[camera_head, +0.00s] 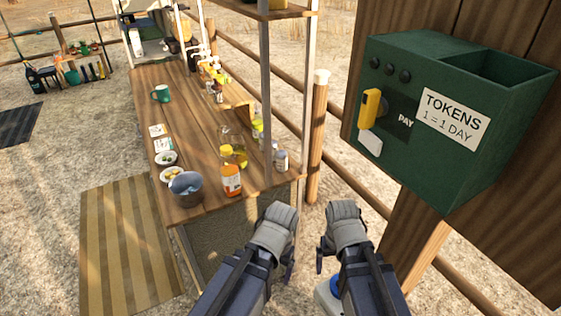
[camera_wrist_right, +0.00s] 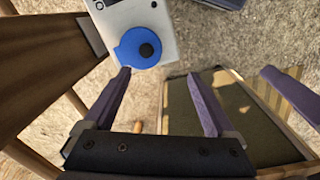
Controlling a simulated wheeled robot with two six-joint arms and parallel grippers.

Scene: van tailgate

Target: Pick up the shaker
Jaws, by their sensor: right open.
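A small pale jar with a grey lid (camera_head: 281,160), which looks like the shaker, stands upright at the near right edge of the wooden table (camera_head: 200,205). I cannot be certain that it is the shaker. My right gripper (camera_head: 322,258) is in front of the table's near end, low and to the right of the jar, touching nothing there. In the right wrist view its two fingers (camera_wrist_right: 158,76) are apart with nothing between them. My left gripper (camera_head: 288,262) is beside it on the left; its jaws are mostly hidden by its own wrist.
An orange bottle (camera_head: 231,181), a yellow oil bottle (camera_head: 240,157) and a grey bowl (camera_head: 186,186) stand near the jar. A green mug (camera_head: 161,93) is farther back. A wooden post (camera_head: 317,130) and a green token box (camera_head: 440,120) stand to the right.

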